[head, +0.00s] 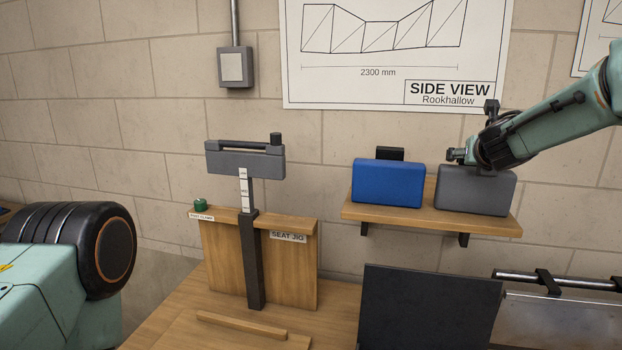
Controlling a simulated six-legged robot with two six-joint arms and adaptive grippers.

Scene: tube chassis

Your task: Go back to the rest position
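My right gripper (475,132) is at the end of the teal arm coming in from the right. Its two dark fingers look spread apart, one up and one to the left, with nothing seen between them. It overlaps the top edge of the grey block (474,192) in the picture; whether it touches the block I cannot tell. My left gripper is not in view; only a teal and black part of my own body shows at the lower left.
A wooden shelf (420,220) holds the grey block, a blue block (388,184) and a small black item (390,153). The seat jig (290,265) with a grey clamp-like head (245,160) stands left of it. A dark panel (425,310) and a metal rail (520,277) are below.

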